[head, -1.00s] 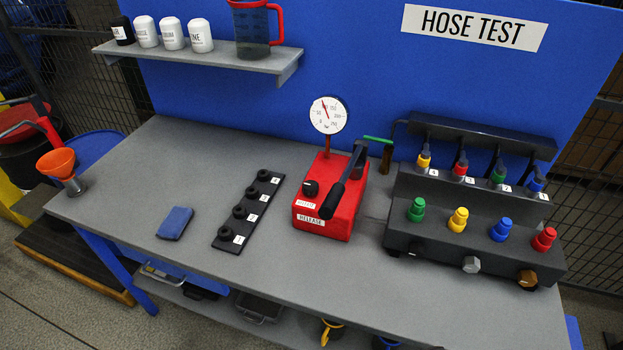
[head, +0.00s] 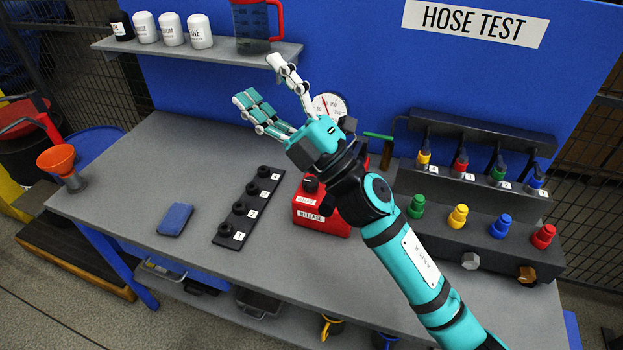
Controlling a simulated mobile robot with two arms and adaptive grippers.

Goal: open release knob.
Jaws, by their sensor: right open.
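The release knob (head: 310,184) is a small black round knob on the red pump box (head: 318,219), which carries a RELEASE label on its front. My right gripper (head: 258,84) is teal and open, with its fingers spread toward the upper left. It is empty and appears above the bench, up and left of the knob in the picture, apart from it. My right arm covers the pump's lever and much of the box's right side. The gauge (head: 328,104) is partly hidden behind the gripper. My left gripper is not in view.
A black strip with several numbered sockets (head: 247,207) lies left of the red box. A blue cloth (head: 175,219) lies further left. A hose rack (head: 455,210) with coloured fittings stands at right. A shelf (head: 200,48) holds bottles and a jug (head: 252,25).

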